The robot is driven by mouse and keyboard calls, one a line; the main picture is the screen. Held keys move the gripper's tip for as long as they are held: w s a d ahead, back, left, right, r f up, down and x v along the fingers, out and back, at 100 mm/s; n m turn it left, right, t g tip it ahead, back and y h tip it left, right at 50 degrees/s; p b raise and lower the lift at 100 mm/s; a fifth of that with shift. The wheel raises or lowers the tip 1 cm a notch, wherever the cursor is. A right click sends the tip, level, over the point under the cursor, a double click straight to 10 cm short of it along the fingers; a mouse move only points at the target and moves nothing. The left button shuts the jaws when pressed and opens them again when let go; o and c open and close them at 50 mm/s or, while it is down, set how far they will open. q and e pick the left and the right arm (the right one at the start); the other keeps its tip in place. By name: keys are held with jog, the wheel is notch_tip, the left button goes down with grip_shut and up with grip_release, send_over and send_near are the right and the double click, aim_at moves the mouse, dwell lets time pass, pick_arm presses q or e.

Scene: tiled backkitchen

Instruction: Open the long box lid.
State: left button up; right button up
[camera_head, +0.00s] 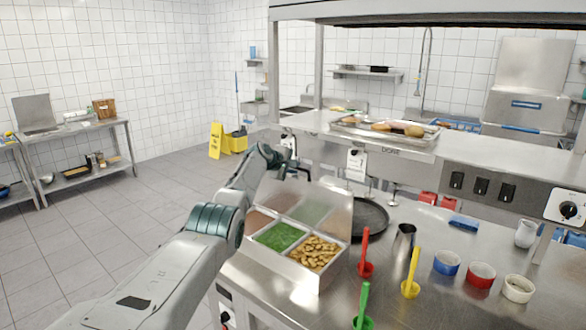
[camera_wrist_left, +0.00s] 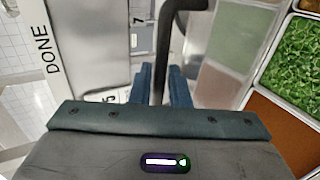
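The long steel box (camera_head: 318,283) stands on the counter in the head view, with green leaves (camera_head: 279,236) and brown pieces (camera_head: 314,253) showing in its compartments. Its see-through lid (camera_head: 318,205) is raised and tilted up at the back of the box. In the wrist view, the lid (camera_wrist_left: 222,72) shows beside the open compartments. My left gripper (camera_head: 290,163) is at the lid's upper left. Its two blue fingers (camera_wrist_left: 163,85) lie close on both sides of the dark lid handle (camera_wrist_left: 168,45), seemingly shut on it. My right gripper is not in view.
A dark round pan (camera_head: 369,217) lies behind the box. Red (camera_head: 365,252), yellow (camera_head: 411,275) and green (camera_head: 362,306) handled utensils stand to its right, near a steel cup (camera_head: 403,243) and small bowls (camera_head: 481,275). A steel shelf with a food tray (camera_head: 345,131) is above the counter.

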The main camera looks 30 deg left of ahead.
pick_arm(q)
jog(key=shift+o, duration=0.6)
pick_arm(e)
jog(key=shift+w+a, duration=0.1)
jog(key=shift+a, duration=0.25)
pick_arm(q)
jog(key=shift+s, duration=0.1)
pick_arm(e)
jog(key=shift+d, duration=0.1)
